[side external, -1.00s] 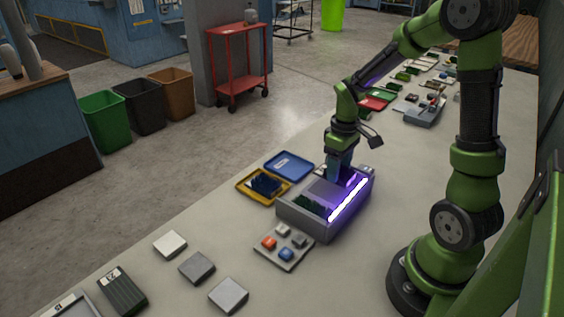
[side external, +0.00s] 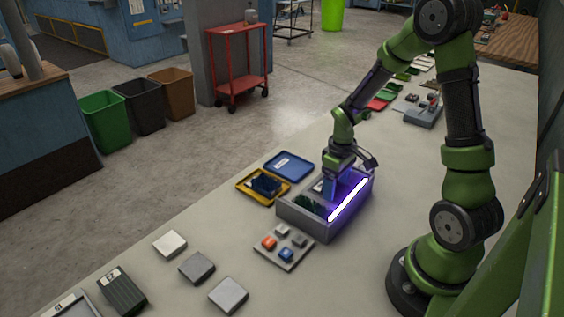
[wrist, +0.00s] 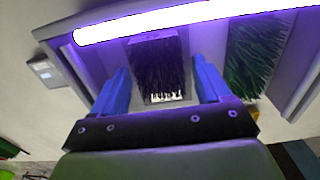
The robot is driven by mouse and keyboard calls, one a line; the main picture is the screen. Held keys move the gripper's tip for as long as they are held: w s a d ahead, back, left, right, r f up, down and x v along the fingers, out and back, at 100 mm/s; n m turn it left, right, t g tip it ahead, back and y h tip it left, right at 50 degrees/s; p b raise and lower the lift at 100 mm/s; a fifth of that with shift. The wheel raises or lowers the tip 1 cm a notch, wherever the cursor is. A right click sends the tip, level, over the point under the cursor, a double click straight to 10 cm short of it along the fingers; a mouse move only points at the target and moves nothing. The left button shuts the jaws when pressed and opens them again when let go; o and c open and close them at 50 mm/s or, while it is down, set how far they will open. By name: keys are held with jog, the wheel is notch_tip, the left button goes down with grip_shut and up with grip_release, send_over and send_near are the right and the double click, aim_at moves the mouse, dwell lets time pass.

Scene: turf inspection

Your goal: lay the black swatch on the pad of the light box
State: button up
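The grey light box (side external: 300,222) stands on the bench with a bright violet-white tube (side external: 348,201) along its right side. The tube also crosses the top of the wrist view (wrist: 170,20). My gripper (side external: 329,198) is low inside the box. In the wrist view, its blue fingers (wrist: 160,66) are spread on either side of the black swatch (wrist: 157,62), with a gap visible at the right finger. The black swatch has bristly dark pile and a pale near edge. The pad under it is mostly hidden. In the side view my gripper hides most of the swatch.
A green swatch (wrist: 256,52) lies in the box beside the black one. A blue tray (side external: 289,165) and a yellow tray (side external: 245,187) with a dark swatch stand left of the box. A button panel (side external: 284,250) is in front. Loose grey blocks (side external: 197,267) lie nearer.

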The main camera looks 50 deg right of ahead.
jog(key=shift+o, duration=0.2)
jog(key=shift+r, duration=0.1)
notch_tip(320, 180, up, 12)
jog(key=s+a+r+m+t+y, duration=0.1)
jog(key=s+a+r+m+t, duration=0.1)
jog(key=a+r, duration=0.3)
jog(key=s+a+r+m+t+y, duration=0.1)
jog(key=s+a+r+t, duration=0.3)
jog(key=a, duration=0.7)
jog(key=shift+s+a+r+m+t, duration=0.25)
jog(key=shift+r+m+t, duration=0.3)
jog(key=shift+r, duration=0.35)
